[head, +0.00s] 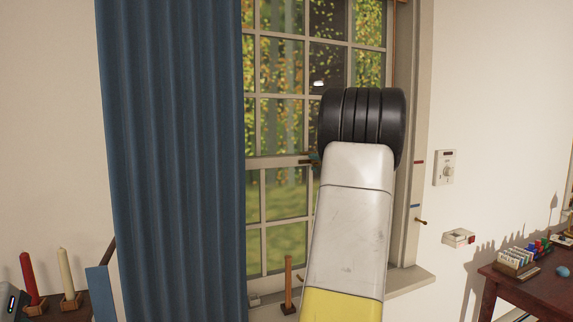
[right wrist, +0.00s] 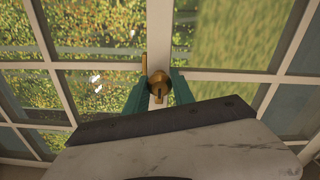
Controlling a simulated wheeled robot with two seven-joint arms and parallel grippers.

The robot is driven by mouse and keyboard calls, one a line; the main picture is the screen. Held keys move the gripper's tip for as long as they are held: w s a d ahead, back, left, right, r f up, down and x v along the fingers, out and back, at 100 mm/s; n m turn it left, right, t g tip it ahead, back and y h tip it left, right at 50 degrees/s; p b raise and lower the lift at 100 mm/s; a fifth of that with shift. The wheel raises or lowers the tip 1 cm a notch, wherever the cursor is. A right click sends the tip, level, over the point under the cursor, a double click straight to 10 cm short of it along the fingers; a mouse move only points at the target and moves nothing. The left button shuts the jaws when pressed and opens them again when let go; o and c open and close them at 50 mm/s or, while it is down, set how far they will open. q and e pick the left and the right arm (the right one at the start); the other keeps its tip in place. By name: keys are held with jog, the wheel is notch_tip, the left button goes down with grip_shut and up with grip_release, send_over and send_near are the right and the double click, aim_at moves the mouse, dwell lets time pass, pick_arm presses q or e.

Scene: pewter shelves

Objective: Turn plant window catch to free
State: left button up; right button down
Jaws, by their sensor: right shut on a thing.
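The window catch (right wrist: 158,80) is a small brass knob with a dark slot or lever on the pale window bar in the right wrist view. My right gripper (right wrist: 159,92) has its two green fingers on either side of the catch and is shut on it. In the head view, my right arm covers the catch and most of the right gripper (head: 313,158); only a bit of the fingers shows at the window's middle rail. The window (head: 284,178) has pale bars with foliage behind. My left gripper is not in view.
A blue curtain (head: 175,160) hangs left of the window. A wooden post (head: 288,285) stands by the sill. Candles (head: 68,275) stand at the lower left. A wall switch (head: 445,168) and a table (head: 520,285) with small items are at the right.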

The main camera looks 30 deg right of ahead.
jog(key=shift+f, duration=0.15)
dwell(0.3)
jog(key=c, duration=1.1)
grip_release()
jog(key=shift+o, duration=0.2)
jog(key=s, duration=0.7)
jog(key=shift+s+a, duration=0.4)
jog(key=shift+a, duration=0.05)
